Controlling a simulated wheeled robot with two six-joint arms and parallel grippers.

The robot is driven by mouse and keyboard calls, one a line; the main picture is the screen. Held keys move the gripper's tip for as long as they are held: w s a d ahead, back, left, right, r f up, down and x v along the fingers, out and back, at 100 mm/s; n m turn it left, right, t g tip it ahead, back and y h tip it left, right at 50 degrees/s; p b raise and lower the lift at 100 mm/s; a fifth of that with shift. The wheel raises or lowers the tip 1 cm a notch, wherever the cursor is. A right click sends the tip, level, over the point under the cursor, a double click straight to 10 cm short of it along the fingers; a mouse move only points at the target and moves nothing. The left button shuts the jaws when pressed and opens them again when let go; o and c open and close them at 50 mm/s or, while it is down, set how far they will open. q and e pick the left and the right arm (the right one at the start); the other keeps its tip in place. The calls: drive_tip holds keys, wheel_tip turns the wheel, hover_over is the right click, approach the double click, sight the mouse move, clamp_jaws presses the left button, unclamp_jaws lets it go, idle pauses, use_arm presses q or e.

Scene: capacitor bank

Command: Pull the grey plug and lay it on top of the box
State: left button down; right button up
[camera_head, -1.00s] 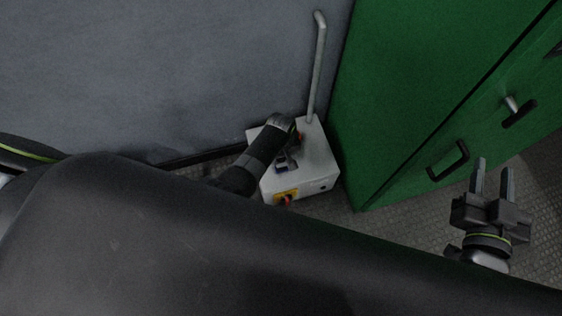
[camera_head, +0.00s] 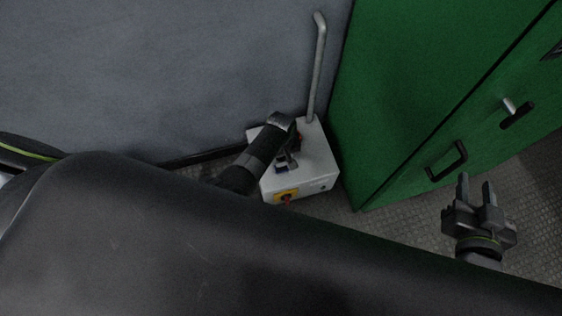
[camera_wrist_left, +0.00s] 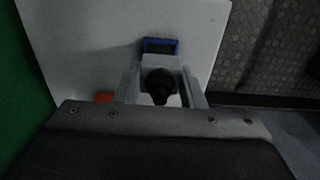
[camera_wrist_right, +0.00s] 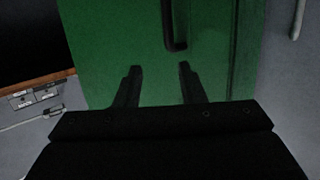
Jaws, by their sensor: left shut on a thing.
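The pale grey box (camera_head: 318,165) stands on the floor against the wall, beside the green cabinet. The left wrist view shows its pale face (camera_wrist_left: 95,40) and a blue-rimmed socket (camera_wrist_left: 160,44). The grey plug (camera_wrist_left: 160,64), with a black round rear end, sits between the fingers of my left gripper (camera_wrist_left: 163,82), which is shut on it. The plug overlaps the lower part of the blue rim; I cannot tell if it is still seated. In the head view my left wrist partly hides the left gripper (camera_head: 287,158). My right gripper (camera_head: 476,184) is open and empty.
The green cabinet (camera_head: 420,80) with black handles (camera_head: 447,161) stands right of the box. A grey pipe (camera_head: 317,70) rises behind the box. A yellow panel with a rotary switch (camera_head: 286,196) is on its front. My own dark arm hides much of the foreground.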

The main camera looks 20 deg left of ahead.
use_arm(q)
drive_tip(key=shift+r+p, duration=0.3)
drive_tip(key=shift+p, duration=0.05)
drive_tip(key=shift+r+p, duration=0.7)
drive_tip(key=shift+p, duration=0.05)
drive_tip(key=shift+r+p, duration=0.3)
drive_tip(key=shift+p, duration=0.05)
use_arm(e)
drive_tip(key=s+a+f+g+y, duration=0.2)
drive_tip(key=s+a+f+g, duration=0.1)
drive_tip(key=s+f+g, duration=0.7)
drive_tip(key=shift+s+a+f+g, duration=0.2)
drive_tip(key=shift+s+f+g, duration=0.2)
drive_tip(key=shift+s+f, duration=1.05)
idle(0.8)
drive_tip(key=shift+s+r, duration=0.15)
drive_tip(key=shift+r, duration=0.05)
